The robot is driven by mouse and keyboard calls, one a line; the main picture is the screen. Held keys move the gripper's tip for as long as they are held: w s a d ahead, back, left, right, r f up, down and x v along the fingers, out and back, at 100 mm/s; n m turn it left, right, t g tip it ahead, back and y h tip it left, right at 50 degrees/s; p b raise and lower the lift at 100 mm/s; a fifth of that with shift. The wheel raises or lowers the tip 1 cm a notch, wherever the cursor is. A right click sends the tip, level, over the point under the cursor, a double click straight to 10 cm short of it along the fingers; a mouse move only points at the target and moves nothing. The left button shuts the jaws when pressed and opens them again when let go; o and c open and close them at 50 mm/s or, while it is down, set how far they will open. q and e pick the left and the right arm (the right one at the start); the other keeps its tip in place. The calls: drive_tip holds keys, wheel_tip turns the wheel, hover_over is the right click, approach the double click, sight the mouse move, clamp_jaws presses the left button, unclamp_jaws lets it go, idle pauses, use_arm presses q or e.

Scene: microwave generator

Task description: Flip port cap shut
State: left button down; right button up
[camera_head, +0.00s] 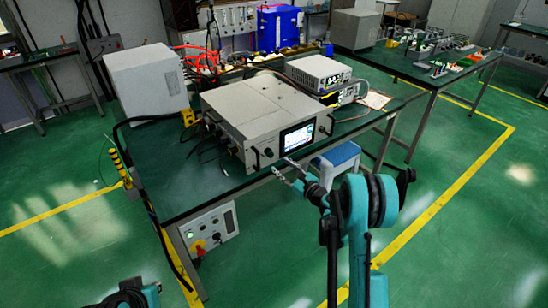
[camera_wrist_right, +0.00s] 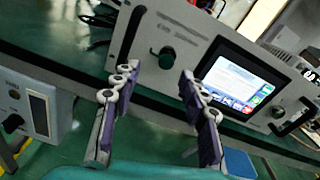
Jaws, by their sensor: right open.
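The microwave generator (camera_head: 262,110) is a grey box on the green table, with a lit screen (camera_head: 297,137) on its front panel. In the right wrist view its front panel (camera_wrist_right: 180,30) shows a round dark knob or cap (camera_wrist_right: 166,58) left of the screen (camera_wrist_right: 238,82). I cannot tell which part is the port cap or whether it is open. My right gripper (camera_head: 286,170) is in front of the panel. In the wrist view its two fingers (camera_wrist_right: 155,85) are spread, with nothing between them. My left gripper is not visible.
A white box (camera_head: 146,82) stands on the table left of the generator, and smaller instruments (camera_head: 318,72) stand behind it. Cables (camera_head: 205,145) lie on the table's left part. Below are a control box (camera_head: 210,228) and a blue stool (camera_head: 338,158). Black handles (camera_wrist_right: 128,32) protrude from the panel.

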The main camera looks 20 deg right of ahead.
sight(272, 156)
drive_tip(key=shift+m+t, duration=0.3)
drive_tip(key=shift+m, duration=0.5)
drive_tip(key=w, duration=0.2)
drive_tip(key=w+f+b, duration=0.1)
drive_tip(key=w, duration=0.1)
drive_tip(key=w+a+b, duration=0.1)
drive_tip(key=w, duration=0.2)
drive_tip(key=shift+a+f, duration=0.1)
drive_tip(key=shift+f, duration=0.2)
drive_tip(key=shift+w+a+r, duration=0.1)
drive_tip(key=shift+w+a, duration=0.05)
drive_tip(key=shift+w, duration=0.2)
clamp_jaws()
